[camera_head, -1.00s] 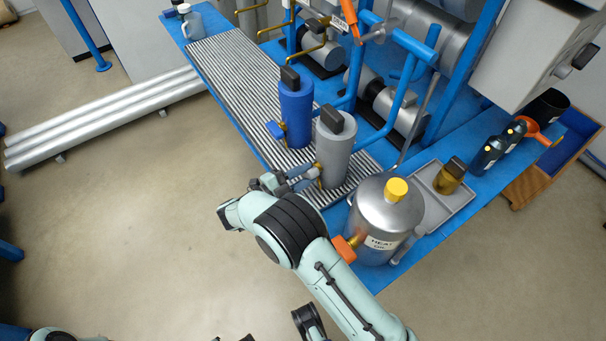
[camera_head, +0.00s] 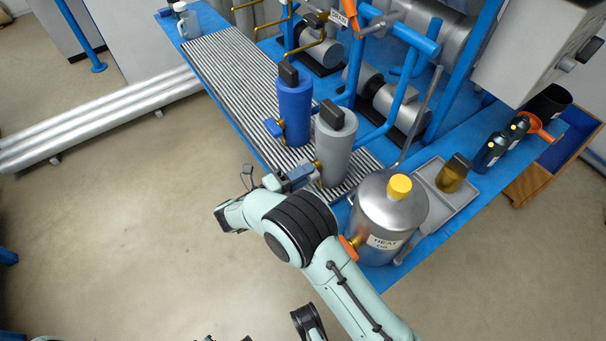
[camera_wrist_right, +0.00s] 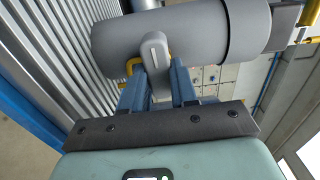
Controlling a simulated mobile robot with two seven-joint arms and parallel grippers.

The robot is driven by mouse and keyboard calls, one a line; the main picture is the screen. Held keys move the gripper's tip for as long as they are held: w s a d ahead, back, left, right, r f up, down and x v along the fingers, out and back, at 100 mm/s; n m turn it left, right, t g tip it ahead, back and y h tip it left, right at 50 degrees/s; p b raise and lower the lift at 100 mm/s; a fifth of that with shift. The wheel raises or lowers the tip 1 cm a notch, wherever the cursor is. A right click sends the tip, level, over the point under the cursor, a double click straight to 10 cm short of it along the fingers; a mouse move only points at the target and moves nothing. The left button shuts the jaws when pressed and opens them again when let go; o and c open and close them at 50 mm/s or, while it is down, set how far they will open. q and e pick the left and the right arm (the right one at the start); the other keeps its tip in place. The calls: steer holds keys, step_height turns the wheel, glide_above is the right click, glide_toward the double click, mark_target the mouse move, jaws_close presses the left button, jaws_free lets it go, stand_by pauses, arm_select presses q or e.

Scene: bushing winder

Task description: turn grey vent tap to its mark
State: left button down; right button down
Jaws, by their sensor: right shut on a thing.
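The grey canister (camera_head: 334,146) with a black cap stands upright on the slatted grate. It also shows in the right wrist view (camera_wrist_right: 195,35), lying across the top of the picture. The grey tap handle (camera_wrist_right: 154,48) is on its side, in front of a yellow fitting. My right gripper (camera_head: 304,176) is at the canister's lower left side. In the right wrist view its two blue-grey fingers (camera_wrist_right: 160,83) stand either side of the handle and are shut on it. The tap's mark cannot be made out.
A blue canister (camera_head: 294,108) with a blue tap stands just behind the grey one. A steel heat-oil vessel (camera_head: 385,225) with a yellow cap and an orange tap is close beside my right forearm. Blue pipe frames (camera_head: 400,105) rise behind.

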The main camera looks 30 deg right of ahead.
arm_select(q)
steer(key=shift+w, duration=0.1)
arm_select(e)
steer(key=shift+d, duration=0.15)
steer(key=c, duration=0.9)
jaws_free()
arm_select(q)
steer(key=shift+s+d+r+p, duration=0.2)
steer(key=shift+s, duration=0.2)
steer(key=shift+s+d+r+p, duration=0.15)
steer(key=shift+s+r+p, duration=0.05)
steer(key=shift+s, duration=0.15)
arm_select(e)
steer(key=a, duration=0.9)
steer(key=s+a, duration=0.1)
steer(key=a, duration=0.3)
steer(key=shift+a, duration=0.2)
